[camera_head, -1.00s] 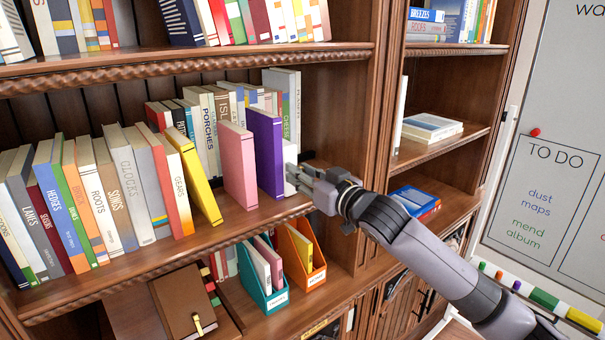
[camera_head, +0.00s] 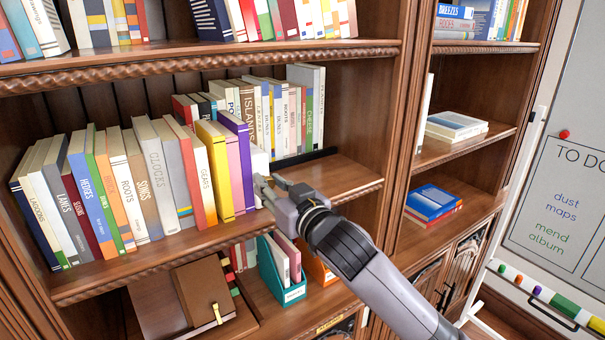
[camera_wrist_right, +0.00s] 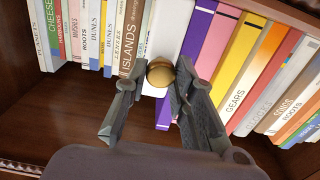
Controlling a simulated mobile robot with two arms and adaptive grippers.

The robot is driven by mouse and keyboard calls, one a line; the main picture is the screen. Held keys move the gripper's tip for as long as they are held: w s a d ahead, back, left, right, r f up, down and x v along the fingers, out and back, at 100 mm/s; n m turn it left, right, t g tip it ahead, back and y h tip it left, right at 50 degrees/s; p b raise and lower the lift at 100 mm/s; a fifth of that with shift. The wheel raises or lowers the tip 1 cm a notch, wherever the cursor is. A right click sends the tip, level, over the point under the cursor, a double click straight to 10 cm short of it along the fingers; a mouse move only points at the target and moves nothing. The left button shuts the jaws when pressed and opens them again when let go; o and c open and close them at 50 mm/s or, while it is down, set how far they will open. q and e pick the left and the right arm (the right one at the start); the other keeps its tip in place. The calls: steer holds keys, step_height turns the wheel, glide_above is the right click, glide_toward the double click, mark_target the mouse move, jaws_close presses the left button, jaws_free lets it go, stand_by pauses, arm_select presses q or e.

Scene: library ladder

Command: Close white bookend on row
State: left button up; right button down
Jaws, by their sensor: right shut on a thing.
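The white bookend (camera_head: 259,163) stands upright against the right end of the front row, beside the purple book (camera_head: 237,160). In the right wrist view the white bookend (camera_wrist_right: 168,30) shows a round brass knob (camera_wrist_right: 160,72). My right gripper (camera_head: 269,186) is at the bookend, with its fingers (camera_wrist_right: 155,92) shut on the knob from either side. The pink book (camera_head: 223,128) and yellow book (camera_head: 211,160) stand upright and close together left of the purple one. The gripper hides part of the bookend's lower front. My left gripper is out of view.
A back row of books (camera_head: 285,112) stands behind, with a dark strip (camera_head: 305,158) on the shelf in front of it. The shelf right of my gripper is bare (camera_head: 340,177), up to the wooden upright (camera_head: 395,130). A teal file box (camera_head: 290,292) stands below.

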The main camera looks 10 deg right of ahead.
steer(key=shift+s+a+f, duration=0.1)
steer(key=shift+s+a, duration=0.2)
steer(key=shift+a, duration=0.4)
steer(key=shift+d, duration=0.1)
steer(key=c, duration=1.4)
jaws_free()
steer(key=shift+o, duration=0.2)
steer(key=v, duration=1.2)
